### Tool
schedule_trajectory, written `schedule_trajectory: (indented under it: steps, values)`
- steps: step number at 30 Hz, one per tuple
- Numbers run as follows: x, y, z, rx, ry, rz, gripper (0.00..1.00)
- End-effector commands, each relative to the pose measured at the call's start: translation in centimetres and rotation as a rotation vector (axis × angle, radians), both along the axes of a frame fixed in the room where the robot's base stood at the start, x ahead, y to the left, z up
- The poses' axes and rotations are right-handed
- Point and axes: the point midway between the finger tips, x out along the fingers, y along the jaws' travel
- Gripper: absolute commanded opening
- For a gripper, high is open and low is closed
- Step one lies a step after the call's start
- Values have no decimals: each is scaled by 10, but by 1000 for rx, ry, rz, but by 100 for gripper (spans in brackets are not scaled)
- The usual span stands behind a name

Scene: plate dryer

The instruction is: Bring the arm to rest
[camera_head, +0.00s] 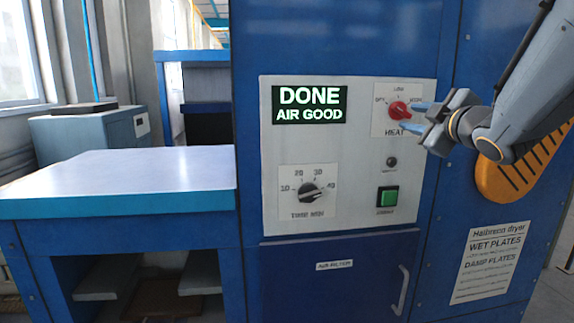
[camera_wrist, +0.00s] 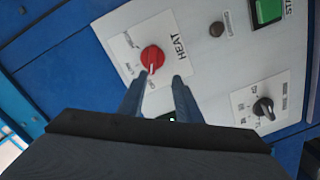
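My gripper (camera_head: 425,118) is in front of the dryer's white control panel (camera_head: 350,230), close to the red heat knob (camera_head: 400,110). In the wrist view my gripper (camera_wrist: 158,85) has its two fingers apart, with nothing between them. The red knob (camera_wrist: 152,58) lies beyond the fingertips there, nearer the left one. Whether a fingertip touches the knob I cannot tell. The arm reaches in from the upper right. The display (camera_head: 310,104) reads "DONE AIR GOOD".
The panel also has a black timer knob (camera_head: 311,193) and a green button (camera_head: 387,197). Below is a blue air-filter door (camera_head: 340,285) with a handle (camera_head: 401,291). An orange slotted part (camera_head: 508,188) is at the right, near my arm. A bare table (camera_head: 120,178) stands left.

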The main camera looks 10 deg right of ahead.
Motion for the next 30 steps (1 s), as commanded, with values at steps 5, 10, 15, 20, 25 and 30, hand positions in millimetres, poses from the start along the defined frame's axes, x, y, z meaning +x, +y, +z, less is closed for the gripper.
schedule_trajectory:
  steps: [5, 10, 15, 20, 25, 30]
  values:
    - [3, 13, -94, 229, 240, -151, 31]
    - [-31, 46, -202, 457, 547, -331, 31]
    - [-96, 94, -288, 617, 860, -497, 31]
    - [-167, 140, -340, 715, 1127, -645, 31]
    - [-222, 172, -362, 760, 1312, -754, 31]
    - [-241, 184, -366, 773, 1372, -792, 31]
